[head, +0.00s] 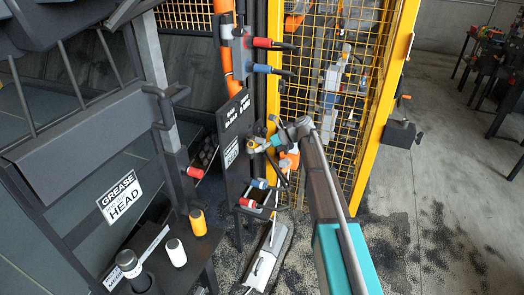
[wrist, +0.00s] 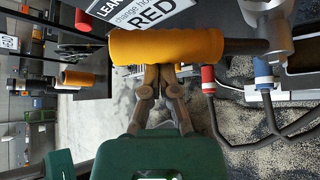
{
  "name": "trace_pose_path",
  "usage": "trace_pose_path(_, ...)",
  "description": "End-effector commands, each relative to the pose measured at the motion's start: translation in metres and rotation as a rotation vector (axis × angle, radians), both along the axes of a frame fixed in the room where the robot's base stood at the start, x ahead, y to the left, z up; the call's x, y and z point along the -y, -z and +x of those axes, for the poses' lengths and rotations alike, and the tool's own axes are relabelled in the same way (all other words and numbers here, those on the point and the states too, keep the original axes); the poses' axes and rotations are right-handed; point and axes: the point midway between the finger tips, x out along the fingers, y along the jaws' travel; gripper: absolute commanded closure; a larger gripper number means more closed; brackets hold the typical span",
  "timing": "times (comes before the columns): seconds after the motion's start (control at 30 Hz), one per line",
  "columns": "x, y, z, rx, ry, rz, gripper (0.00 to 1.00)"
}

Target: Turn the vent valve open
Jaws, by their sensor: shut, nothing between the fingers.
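An orange cylindrical grip (wrist: 165,46) on a metal rod lies across the upper middle of the wrist view. The rod runs right into a grey metal fitting (wrist: 268,28); I take this to be the vent valve's handle. My gripper (wrist: 158,70) is shut, with its fingertips together at the lower edge of the grip. They are not around it; whether they touch it I cannot tell. In the head view my gripper (head: 254,148) is small beside the dark upright panel (head: 233,135). The handle is hard to make out there.
A yellow mesh cage (head: 375,110) stands behind my arm in the head view. A bench with white (head: 176,253) and yellow (head: 198,222) cylinders is at lower left.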

Motion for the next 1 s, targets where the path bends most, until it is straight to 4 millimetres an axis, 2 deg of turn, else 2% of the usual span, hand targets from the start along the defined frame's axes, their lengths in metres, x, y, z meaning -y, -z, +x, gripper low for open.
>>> trace_pose_path(0.27, -0.005, -0.014, 0.009, 0.001, -0.01, 0.0, 1.0)
trace_pose_path(0.6, -0.001, -0.032, 0.035, 0.003, -0.018, 0.001, 1.0)
trace_pose_path(1.0, 0.007, -0.037, 0.056, 0.002, -0.021, 0.001, 1.0)
